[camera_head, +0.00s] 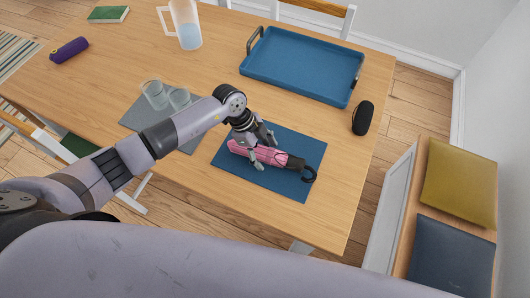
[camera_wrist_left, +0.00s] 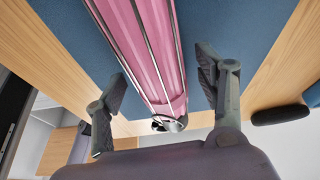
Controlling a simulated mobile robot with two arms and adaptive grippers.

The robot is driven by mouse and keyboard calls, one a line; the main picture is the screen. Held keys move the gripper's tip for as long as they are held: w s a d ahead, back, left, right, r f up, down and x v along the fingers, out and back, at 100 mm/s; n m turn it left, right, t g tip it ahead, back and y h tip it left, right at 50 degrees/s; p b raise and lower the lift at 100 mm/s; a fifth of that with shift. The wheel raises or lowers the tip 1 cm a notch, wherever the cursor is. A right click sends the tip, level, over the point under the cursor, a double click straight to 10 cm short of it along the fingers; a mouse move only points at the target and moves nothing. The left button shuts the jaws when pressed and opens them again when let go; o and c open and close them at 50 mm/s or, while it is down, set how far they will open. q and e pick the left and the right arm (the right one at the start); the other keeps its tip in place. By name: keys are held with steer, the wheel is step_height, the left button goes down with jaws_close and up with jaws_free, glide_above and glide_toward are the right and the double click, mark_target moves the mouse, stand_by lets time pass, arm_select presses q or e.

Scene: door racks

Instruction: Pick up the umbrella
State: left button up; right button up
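A folded pink umbrella (camera_head: 265,154) with a black handle lies on a dark blue placemat (camera_head: 298,187) on the wooden table. My left gripper (camera_head: 262,150) is down over the umbrella in the head view, with its fingers around the pink part. In the left wrist view the pink umbrella (camera_wrist_left: 150,50) runs between the two fingers. The fingers of the left gripper (camera_wrist_left: 157,88) are spread, with a gap on each side of the umbrella. My right gripper shows in neither view.
A blue tray (camera_head: 250,75) and a black speaker-like object (camera_head: 363,117) stand behind and right. Two glasses (camera_head: 154,94) sit on a grey mat (camera_head: 138,118) to the left. A pitcher (camera_head: 186,25), a purple case (camera_head: 69,50) and a green book (camera_head: 108,14) are farther back.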

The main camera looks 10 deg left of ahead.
arm_select(q)
steer(key=c, duration=1.3)
steer(key=shift+c, duration=0.4)
steer(key=shift+r, duration=0.15)
